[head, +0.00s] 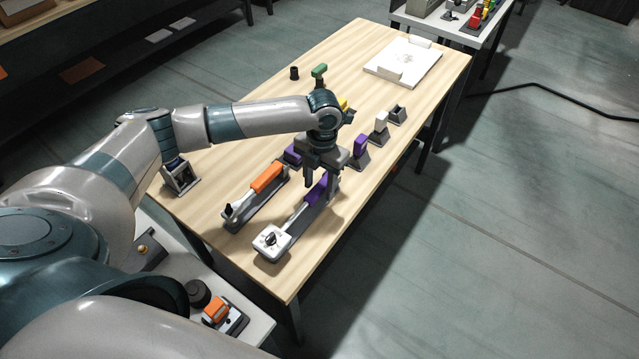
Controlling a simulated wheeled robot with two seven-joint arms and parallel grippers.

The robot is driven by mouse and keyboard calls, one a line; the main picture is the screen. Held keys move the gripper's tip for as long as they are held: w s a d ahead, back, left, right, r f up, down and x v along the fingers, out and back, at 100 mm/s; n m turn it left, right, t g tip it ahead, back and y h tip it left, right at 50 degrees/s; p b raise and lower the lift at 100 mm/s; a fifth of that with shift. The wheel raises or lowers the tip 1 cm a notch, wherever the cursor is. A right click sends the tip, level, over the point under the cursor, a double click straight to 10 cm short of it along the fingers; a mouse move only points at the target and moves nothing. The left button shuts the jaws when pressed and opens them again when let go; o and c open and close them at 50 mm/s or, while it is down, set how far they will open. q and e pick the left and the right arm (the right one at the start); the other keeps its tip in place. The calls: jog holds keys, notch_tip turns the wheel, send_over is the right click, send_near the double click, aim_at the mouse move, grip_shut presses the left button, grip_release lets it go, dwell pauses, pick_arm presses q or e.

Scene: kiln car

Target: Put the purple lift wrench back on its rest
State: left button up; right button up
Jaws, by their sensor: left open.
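A long purple-handled tool (317,191), which looks like the purple lift wrench, lies along a long grey holder (300,222) on the wooden table. A white block with a black knob (272,241) is at its near end. My left gripper (320,182) points down over the far part of the purple handle, open. It partly hides the handle, and I cannot tell whether the fingers touch it. Other purple pieces are a low block (292,154) left of the gripper and an upright piece on a grey stand (360,147). My right gripper is out of view.
An orange-handled tool (266,179) lies on a parallel holder close to the left. A white piece on a stand (381,122), an empty-looking grey stand (397,114) and a green-topped piece (319,72) stand farther back. A white tray (404,62) lies at the far end.

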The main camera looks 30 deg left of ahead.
pick_arm(q)
jog(key=shift+r, duration=0.2)
dwell(0.3)
jog(key=shift+r+p, duration=3.15)
jog(key=shift+r, duration=0.15)
jog(key=shift+w+r, duration=0.1)
jog(key=shift+r, duration=0.45)
notch_tip(320, 180, up, 16)
jog(key=b, duration=0.5)
jog(key=shift+w+r, duration=0.15)
jog(key=shift+w, duration=0.2)
jog(key=shift+d, duration=0.1)
